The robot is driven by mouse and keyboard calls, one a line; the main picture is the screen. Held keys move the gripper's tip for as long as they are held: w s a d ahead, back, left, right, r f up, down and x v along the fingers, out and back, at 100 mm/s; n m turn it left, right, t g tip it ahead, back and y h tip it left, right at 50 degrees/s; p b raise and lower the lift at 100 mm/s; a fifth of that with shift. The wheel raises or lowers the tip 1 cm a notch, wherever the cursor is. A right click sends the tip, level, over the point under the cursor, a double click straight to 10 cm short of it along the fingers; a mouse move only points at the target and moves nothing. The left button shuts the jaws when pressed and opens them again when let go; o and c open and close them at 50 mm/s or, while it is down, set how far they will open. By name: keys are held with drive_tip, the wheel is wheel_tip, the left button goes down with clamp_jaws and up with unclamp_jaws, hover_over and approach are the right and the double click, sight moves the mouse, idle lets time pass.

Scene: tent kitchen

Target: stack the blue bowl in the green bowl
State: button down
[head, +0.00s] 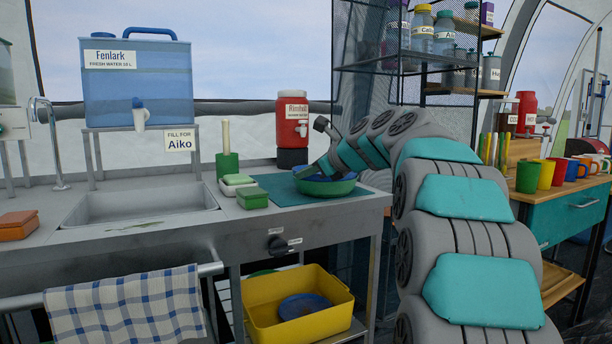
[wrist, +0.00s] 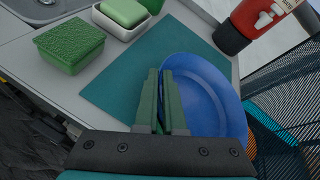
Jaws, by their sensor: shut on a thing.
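The green bowl (head: 340,188) stands on the teal mat at the right end of the counter. The blue bowl (wrist: 205,88) fills much of the wrist view, and a little blue shows inside the green bowl's rim in the head view. My gripper (wrist: 165,78) is shut on the near-left rim of the blue bowl. In the wrist view the blue bowl hides the green one. I cannot tell whether the blue bowl rests on the green bowl's bottom or is held slightly above it.
The teal mat (wrist: 112,88) is bare left of the bowls. A green box (wrist: 70,45) and a white dish with a green block (wrist: 125,12) stand beside it. A red dispenser (head: 291,125) stands behind. A yellow crate (head: 262,320) below the counter holds a blue dish (head: 304,306).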

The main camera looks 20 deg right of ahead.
drive_tip(key=c, duration=1)
unclamp_jaws()
drive_tip(key=p+v, duration=0.2)
drive_tip(key=v, duration=1)
drive_tip(key=s+a+f+n+g, duration=0.45)
drive_tip(key=a+f+n, duration=0.25)
drive_tip(key=a+f, duration=0.35)
drive_tip(key=s+a+f+n+g, duration=0.3)
drive_tip(key=s+a+f+n, duration=0.3)
drive_tip(key=a+f, duration=0.4)
drive_tip(key=s+f+n+g+h, duration=0.1)
drive_tip(key=s+f+n+g, duration=0.1)
drive_tip(key=s+f+n, duration=0.3)
drive_tip(key=s+f+n+g+h, duration=0.1)
drive_tip(key=s+f+n+g, duration=0.2)
drive_tip(key=s, duration=1)
drive_tip(key=s+f+n+g+h, duration=0.1)
drive_tip(key=s+f+n+g, duration=0.1)
drive_tip(key=s+f+n, duration=0.5)
drive_tip(key=shift+s+f+n, duration=0.1)
drive_tip(key=shift+s+f, duration=0.3)
drive_tip(key=shift+f, duration=0.4)
drive_tip(key=shift+s+f+n, duration=0.1)
drive_tip(key=shift+s+f, duration=0.25)
drive_tip(key=shift+f, duration=0.45)
drive_tip(key=shift+s+f+n, duration=0.1)
drive_tip(key=shift+s+f, duration=0.3)
drive_tip(key=shift+f, duration=0.4)
